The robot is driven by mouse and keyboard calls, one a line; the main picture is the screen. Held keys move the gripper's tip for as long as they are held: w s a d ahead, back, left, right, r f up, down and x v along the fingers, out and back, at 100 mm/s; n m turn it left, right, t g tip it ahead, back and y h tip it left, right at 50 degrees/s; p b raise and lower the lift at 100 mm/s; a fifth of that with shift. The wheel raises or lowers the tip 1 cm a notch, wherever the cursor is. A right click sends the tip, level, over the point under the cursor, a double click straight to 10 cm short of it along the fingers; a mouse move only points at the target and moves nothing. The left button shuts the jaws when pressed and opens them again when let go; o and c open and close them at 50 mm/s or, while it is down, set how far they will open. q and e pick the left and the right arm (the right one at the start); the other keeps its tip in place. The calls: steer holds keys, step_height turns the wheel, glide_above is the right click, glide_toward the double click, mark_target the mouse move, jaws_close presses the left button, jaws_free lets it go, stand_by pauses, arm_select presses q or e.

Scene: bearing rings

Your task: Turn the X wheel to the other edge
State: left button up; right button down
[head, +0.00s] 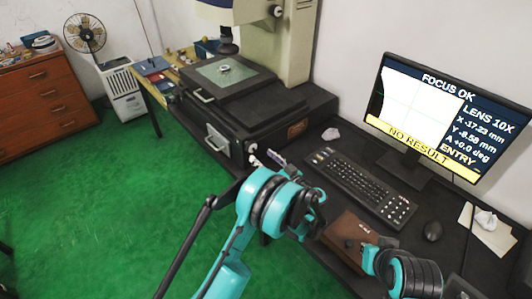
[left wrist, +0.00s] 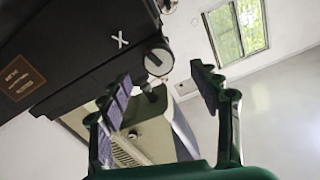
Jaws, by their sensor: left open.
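The X wheel (left wrist: 158,60) is a round knob on the dark side of the measuring machine, beside a white X mark (left wrist: 119,41), in the left wrist view. In the head view small pale knobs (head: 253,148) show on the machine base. My left gripper (head: 272,157) is close in front of them; in the left wrist view (left wrist: 161,80) its purple-padded fingers are apart with the wheel framed between and beyond them. No grip on the wheel shows. My right gripper's fingers are not visible.
The machine's stage (head: 205,87) carries a small ring (head: 224,68). Green floor lies open at left.

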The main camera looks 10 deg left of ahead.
mark_target(254, 149)
arm_select(q)
steer(key=b+x, duration=0.2)
steer(key=x, duration=0.5)
steer(key=shift+w+f, duration=0.1)
steer(key=shift+w, duration=0.05)
steer(key=c, duration=1.2)
